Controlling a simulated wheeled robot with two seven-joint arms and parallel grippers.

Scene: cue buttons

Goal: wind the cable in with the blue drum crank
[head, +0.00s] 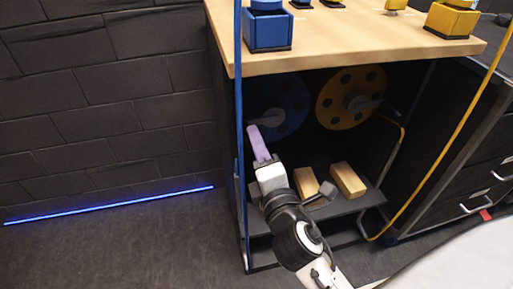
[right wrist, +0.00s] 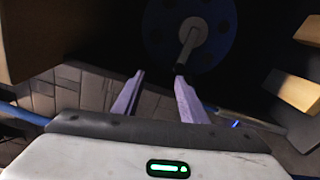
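The blue drum (head: 290,98) hangs in the dark space under the wooden tabletop, left of a yellow drum. Its grey crank (head: 268,118) sticks out toward the front. In the right wrist view the blue drum (right wrist: 163,32) is at the top, and the crank (right wrist: 188,46) points toward my fingers. My right gripper (head: 255,130) is just in front of the crank. Its two purple fingers (right wrist: 160,75) stand apart with nothing between them. The crank's end appears close to the right fingertip; I cannot tell whether they touch. A blue cable (head: 239,140) runs down the bench's left side. My left gripper is out of view.
The yellow drum (head: 345,100) with its crank is to the right. Two wooden blocks (head: 348,180) lie on the lower shelf (head: 345,207). A blue box (head: 268,30) and a yellow box (head: 450,20) stand on the tabletop (head: 340,35). A yellow cable (head: 440,145) hangs at right.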

